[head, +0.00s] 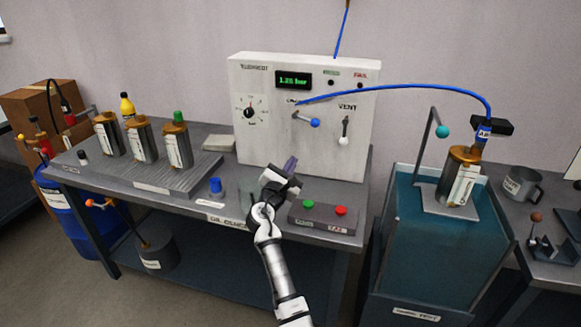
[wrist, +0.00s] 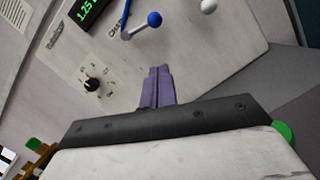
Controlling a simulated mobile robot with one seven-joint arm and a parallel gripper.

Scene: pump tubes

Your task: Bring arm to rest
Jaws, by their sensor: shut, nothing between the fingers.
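My gripper (head: 291,163) is raised over the workbench, in front of the white test box (head: 258,160). Its purple fingers are together with nothing between them, and they also show in the wrist view (wrist: 157,85). In the wrist view the fingers point at the box's front panel (wrist: 200,65). That panel carries a black dial (wrist: 92,84), a blue-knobbed lever (wrist: 154,20) and a white-knobbed lever (wrist: 208,6). The display (head: 294,80) on the box reads about 1.25 bar.
A control box (head: 322,220) with green and red buttons lies right of my gripper. A blue-capped item (head: 216,187) and a rack (head: 200,175) of several metal canisters stand left. A water tank (head: 420,255) with a raised canister (head: 459,178) is at right; a blue hose (head: 400,87) arches above.

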